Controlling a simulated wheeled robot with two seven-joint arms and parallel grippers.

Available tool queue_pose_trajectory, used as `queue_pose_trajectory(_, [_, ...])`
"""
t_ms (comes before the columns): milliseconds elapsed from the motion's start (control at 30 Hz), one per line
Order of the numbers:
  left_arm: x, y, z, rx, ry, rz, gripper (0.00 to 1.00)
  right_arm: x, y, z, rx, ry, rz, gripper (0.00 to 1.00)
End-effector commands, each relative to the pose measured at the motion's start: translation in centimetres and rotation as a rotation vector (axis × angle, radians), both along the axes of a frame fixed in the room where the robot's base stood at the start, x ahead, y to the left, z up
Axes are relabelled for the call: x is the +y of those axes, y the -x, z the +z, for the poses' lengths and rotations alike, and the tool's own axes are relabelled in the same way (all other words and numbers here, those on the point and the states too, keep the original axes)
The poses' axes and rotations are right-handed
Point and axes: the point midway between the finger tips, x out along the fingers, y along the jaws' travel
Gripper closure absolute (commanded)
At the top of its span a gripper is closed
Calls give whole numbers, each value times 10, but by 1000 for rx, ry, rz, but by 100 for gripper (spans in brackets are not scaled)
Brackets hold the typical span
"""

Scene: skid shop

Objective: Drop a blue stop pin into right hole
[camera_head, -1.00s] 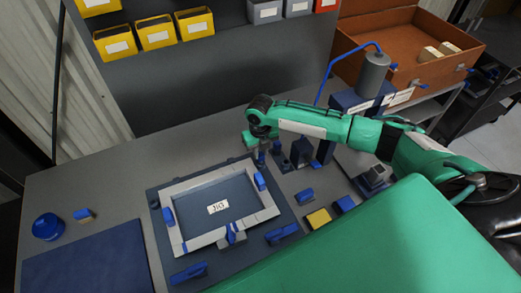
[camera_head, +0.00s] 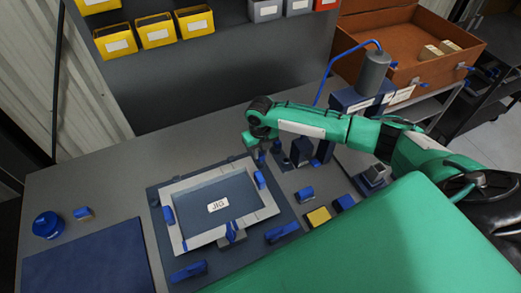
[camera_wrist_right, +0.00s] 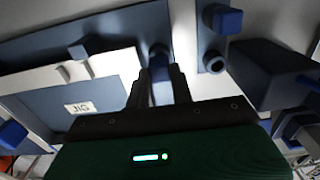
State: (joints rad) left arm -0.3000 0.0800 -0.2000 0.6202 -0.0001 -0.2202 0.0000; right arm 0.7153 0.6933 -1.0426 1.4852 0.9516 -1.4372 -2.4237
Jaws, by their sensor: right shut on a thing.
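My right gripper (camera_head: 255,147) is over the top right corner of the jig frame (camera_head: 176,228). In the right wrist view its two dark fingers (camera_wrist_right: 161,82) are close together on a blue stop pin (camera_wrist_right: 159,62). The pin points down at the jig plate (camera_wrist_right: 120,25); I cannot tell whether its tip is in a hole. The right hole itself is hidden by the pin and fingers. Another blue pin (camera_wrist_right: 228,19) stands in a dark strip beside an empty round socket (camera_wrist_right: 215,64). My left gripper is not in view.
Blue clamps sit around the jig frame. A dark blue block (camera_head: 302,151) stands right of the gripper, and a yellow-topped block (camera_head: 318,217) lies nearer. A blue mat (camera_head: 85,262) and a round blue container (camera_head: 47,225) are at left. Grey table is free behind the jig.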

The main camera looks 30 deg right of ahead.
Motion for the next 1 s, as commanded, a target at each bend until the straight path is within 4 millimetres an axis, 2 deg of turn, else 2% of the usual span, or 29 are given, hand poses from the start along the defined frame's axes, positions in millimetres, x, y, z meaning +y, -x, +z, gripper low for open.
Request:
queue_pose_trajectory(300, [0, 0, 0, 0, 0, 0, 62, 0, 0, 0, 0, 0, 0, 100])
queue_pose_trajectory(333, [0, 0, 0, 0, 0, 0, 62, 0, 0, 0, 0, 0, 0, 71])
queue_pose_trajectory(433, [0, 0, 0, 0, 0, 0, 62, 0, 0, 0, 0, 0, 0, 52])
queue_pose_trajectory(633, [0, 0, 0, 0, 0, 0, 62, 0, 0, 0, 0, 0, 0, 52])
queue_pose_trajectory(733, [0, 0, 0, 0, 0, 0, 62, 0, 0, 0, 0, 0, 0, 34])
queue_pose_trajectory(1000, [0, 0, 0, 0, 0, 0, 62, 0, 0, 0, 0, 0, 0, 34])
